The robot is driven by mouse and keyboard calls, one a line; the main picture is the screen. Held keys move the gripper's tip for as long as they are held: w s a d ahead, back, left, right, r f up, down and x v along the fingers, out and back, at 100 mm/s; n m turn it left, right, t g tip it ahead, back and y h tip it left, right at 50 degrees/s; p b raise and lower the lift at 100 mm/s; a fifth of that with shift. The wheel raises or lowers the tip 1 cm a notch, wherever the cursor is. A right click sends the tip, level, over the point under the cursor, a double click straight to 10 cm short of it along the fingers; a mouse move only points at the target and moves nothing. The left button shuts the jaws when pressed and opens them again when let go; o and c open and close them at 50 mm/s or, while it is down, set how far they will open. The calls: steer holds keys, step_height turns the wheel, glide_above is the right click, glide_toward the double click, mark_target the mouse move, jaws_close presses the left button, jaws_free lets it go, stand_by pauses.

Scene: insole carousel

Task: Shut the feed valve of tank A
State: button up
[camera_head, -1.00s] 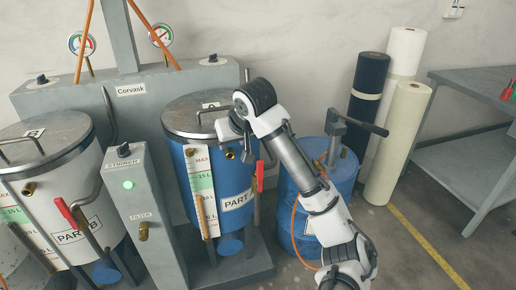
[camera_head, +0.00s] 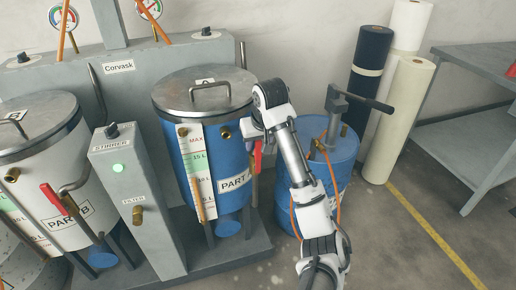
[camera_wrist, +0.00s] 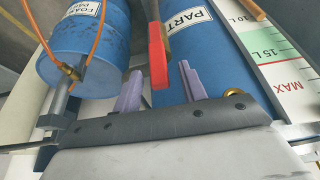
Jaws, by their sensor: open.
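Tank A (camera_head: 190,160) is a blue drum with a metal lid and a partly hidden PART label, at the centre of the head view. Its feed valve has a red lever (camera_head: 257,158) on the tank's right side, standing roughly upright beside a pipe. In the head view my arm's wrist hides most of the gripper.
A blue foaming drum (camera_head: 340,165) with a pump and orange hose stands right of tank A. The white Part B tank (camera_head: 30,165) with its own red lever (camera_head: 52,198) and the grey stirrer post (camera_head: 130,185) stand left. Floor at right is clear.

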steer(key=shift+x, duration=0.95)
jaws_close()
